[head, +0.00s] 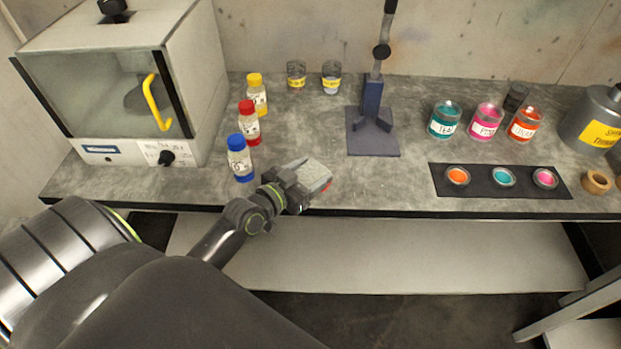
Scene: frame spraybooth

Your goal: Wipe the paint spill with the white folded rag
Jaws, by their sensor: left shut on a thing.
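The white folded rag (314,172) is in my left gripper (303,184), which is shut on it at the front part of the bench. The rag looks light grey-white and lies at or just above the bench top; I cannot tell if it touches. A small red patch (327,186), possibly the paint spill, shows at the rag's right edge. The rag and gripper may hide more of it. My right gripper is not in view.
A blue-capped bottle (240,158) stands close left of the gripper, with red-capped (249,123) and yellow-capped (257,95) bottles behind. A stand (372,140) is behind right. A dark mat (478,185) with paint lids lies right. The bench between gripper and mat is clear.

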